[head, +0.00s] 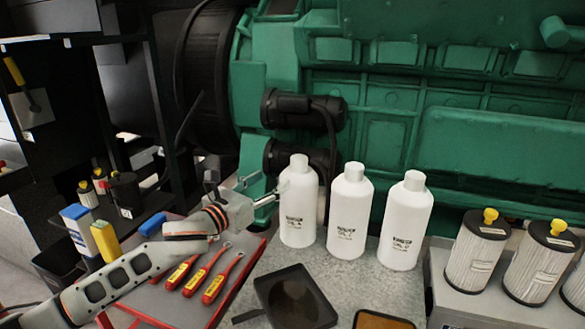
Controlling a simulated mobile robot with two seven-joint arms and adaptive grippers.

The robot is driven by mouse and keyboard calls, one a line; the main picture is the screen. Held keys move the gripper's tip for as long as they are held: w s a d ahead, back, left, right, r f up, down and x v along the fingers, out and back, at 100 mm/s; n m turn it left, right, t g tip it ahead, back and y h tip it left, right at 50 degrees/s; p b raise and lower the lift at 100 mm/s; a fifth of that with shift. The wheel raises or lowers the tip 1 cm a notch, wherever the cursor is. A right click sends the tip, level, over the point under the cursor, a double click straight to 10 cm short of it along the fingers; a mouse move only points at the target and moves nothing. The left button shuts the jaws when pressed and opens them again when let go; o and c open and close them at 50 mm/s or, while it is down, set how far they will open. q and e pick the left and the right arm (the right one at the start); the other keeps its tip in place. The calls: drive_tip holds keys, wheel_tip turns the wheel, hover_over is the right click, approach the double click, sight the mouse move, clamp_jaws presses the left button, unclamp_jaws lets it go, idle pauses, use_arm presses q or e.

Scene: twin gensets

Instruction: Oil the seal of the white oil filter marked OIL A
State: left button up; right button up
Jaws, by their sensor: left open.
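Three white bottle-shaped canisters with round caps stand upright in a row on a grey bench top (375,283): a left one (299,215), a middle one (349,205) and a right one (406,215). Each has a small dark printed label; the letters are too small to tell which is OIL A. My left gripper (272,198) is open and empty, just left of the left canister, fingers pointing at its side. I cannot tell whether they touch it. No seal face shows. My right gripper is not in view.
A black square tray (318,302) holding something dark lies in front of the canisters. Pleated filters with yellow knobs (478,252) stand at right. The green engine (385,145) closes off the back.

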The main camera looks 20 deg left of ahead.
sight(294, 165)
use_arm(q)
drive_tip(key=b+x, duration=0.2)
drive_tip(key=x, duration=0.4)
drive_tip(key=shift+w+d+f, duration=0.1)
drive_tip(key=shift+w+f, duration=0.1)
drive_tip(key=shift+w, duration=0.1)
drive_tip(key=x, duration=0.5)
drive_tip(key=shift+w+d+r, duration=0.1)
drive_tip(key=shift+w+r, duration=0.05)
drive_tip(key=shift+w, duration=0.05)
drive_tip(key=shift+x, duration=1.25)
clamp_jaws()
drive_tip(key=shift+r, duration=0.2)
drive_tip(key=shift+r+p, duration=2.05)
drive_tip(key=shift+p, duration=0.4)
drive_tip(key=shift+f, duration=0.1)
